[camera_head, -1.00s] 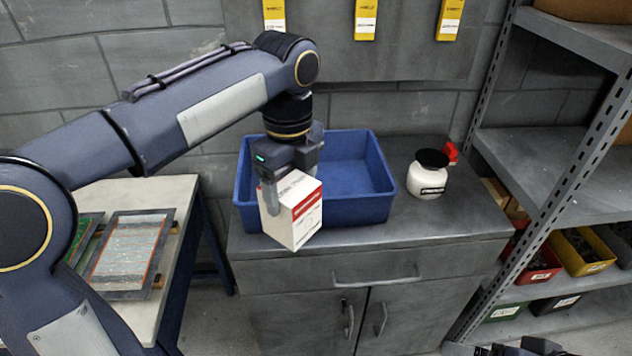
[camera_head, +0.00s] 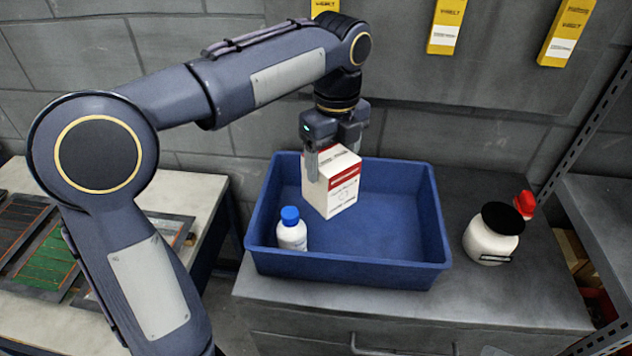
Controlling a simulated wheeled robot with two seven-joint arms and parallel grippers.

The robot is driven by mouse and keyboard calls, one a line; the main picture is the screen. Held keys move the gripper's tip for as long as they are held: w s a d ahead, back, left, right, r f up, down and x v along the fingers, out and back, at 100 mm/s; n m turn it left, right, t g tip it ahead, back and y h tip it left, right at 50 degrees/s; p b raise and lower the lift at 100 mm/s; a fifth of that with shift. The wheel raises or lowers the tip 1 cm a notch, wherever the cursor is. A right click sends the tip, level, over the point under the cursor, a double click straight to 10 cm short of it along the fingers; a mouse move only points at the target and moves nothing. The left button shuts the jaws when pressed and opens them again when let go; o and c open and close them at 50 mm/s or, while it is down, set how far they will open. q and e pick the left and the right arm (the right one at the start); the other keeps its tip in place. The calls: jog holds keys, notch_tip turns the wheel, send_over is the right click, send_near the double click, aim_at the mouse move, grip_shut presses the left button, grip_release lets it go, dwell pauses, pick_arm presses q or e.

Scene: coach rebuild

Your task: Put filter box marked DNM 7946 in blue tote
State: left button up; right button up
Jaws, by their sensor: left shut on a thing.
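My left gripper (camera_head: 336,145) is shut on a white filter box with a red band (camera_head: 331,187). The box is upright and slightly turned, and its printed marking is too small to read. In the picture it lies over the inside of the blue tote (camera_head: 350,268), toward the tote's back; I cannot tell whether it touches the floor. The tote stands on the grey cabinet top. A white bottle with a blue cap (camera_head: 291,230) stands in the tote's front left part. My right gripper does not show clearly.
A white jar with a black lid (camera_head: 491,235) and a red-topped item (camera_head: 525,204) stand right of the tote. Metal shelving (camera_head: 603,205) rises at the far right. A pale table with framed panels (camera_head: 45,255) is at the left. The tote's right half is clear.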

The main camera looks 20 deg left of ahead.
pick_arm(q)
jog(key=w+a+f, duration=0.4)
jog(key=a+f, duration=0.3)
jog(key=f, duration=0.3)
jog(key=shift+w+a+f, duration=0.2)
jog(key=shift+a+f, duration=0.15)
jog(key=shift+a, duration=0.05)
jog(key=shift+f, duration=0.1)
jog(key=o, duration=1.3)
